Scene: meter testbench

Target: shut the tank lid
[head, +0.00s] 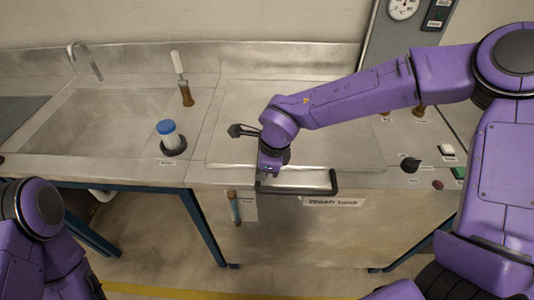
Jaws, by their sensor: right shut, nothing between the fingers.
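The tank lid (338,150) is a wide metal panel on the bench top, above the "Wash tank" label (333,202). It looks flat or nearly flat; I cannot tell if a small gap is left under it. A black handle (331,186) stands out along its front edge. My right gripper (267,174) is shut and empty, pointing down at the left end of the handle. I cannot tell whether it touches the handle or lid. My right arm hides part of the lid. My left gripper is out of view.
A sink basin (100,118) with a tap (86,60) is on the left. Right of the lid are a black knob (410,164) and a red button (437,184).

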